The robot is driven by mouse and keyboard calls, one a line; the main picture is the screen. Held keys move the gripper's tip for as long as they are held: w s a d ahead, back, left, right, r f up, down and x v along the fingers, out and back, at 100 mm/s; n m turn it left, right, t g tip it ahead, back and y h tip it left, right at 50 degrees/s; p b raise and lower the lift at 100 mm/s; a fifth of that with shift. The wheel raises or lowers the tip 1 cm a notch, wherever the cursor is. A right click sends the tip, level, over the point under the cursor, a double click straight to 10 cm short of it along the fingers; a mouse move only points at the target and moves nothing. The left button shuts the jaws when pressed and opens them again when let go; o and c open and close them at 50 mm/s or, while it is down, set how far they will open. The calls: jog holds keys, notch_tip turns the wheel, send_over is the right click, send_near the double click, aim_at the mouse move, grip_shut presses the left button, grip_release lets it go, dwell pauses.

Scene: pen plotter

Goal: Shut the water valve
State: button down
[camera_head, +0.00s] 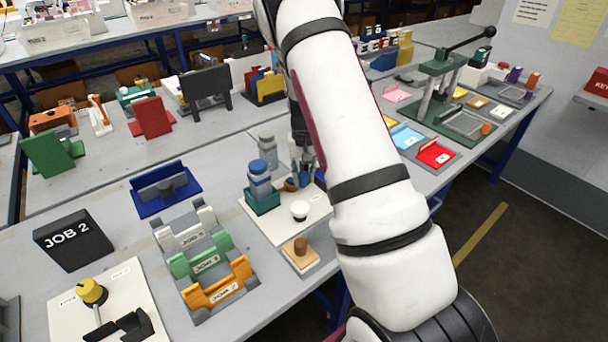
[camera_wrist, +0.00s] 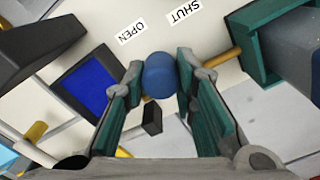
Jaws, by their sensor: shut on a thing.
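The water valve shows in the wrist view as a round blue knob (camera_wrist: 159,76) between my gripper's fingertips (camera_wrist: 160,88). My gripper is shut on the knob, one finger on each side. The printed labels OPEN (camera_wrist: 132,32) and SHUT (camera_wrist: 183,17) lie on the white panel beyond it, OPEN to the left and SHUT to the right. A brass-coloured rod (camera_wrist: 222,56) runs from beside the right finger toward a green holder (camera_wrist: 262,48).
A blue-capped bottle (camera_head: 258,181) stands in a green holder close left of my gripper, with a grey bottle (camera_head: 267,150) behind. A dark-framed blue pad (camera_wrist: 85,85) lies left in the wrist view.

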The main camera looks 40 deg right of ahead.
jog(key=m, duration=0.1)
jog(key=a+m, duration=0.1)
jog(key=m+b, duration=0.1)
jog(key=m, duration=0.1)
jog(key=shift+s+a, duration=0.15)
jog(key=shift+a, duration=0.15)
jog(key=a+m, duration=0.1)
jog(key=m, duration=0.2)
jog(key=shift+a+m+b, duration=0.2)
jog(key=shift+m+b, duration=0.1)
jog(key=shift+b, duration=0.05)
jog(key=m, duration=0.2)
jog(key=a+m, duration=0.1)
jog(key=shift+w+a, duration=0.1)
jog(key=shift+w, duration=0.15)
jog(key=shift+w+a+m+b, duration=0.15)
jog(key=shift+a+m+b, duration=0.05)
jog(key=shift+m, duration=0.6)
jog(key=shift+w+a+m+b, duration=0.15)
jog(key=shift+a+m+b, duration=0.05)
jog(key=shift+m, duration=0.6)
jog(key=c, duration=1.3)
grip_release()
jog(key=shift+r, duration=0.1)
notch_tip(320, 180, up, 12)
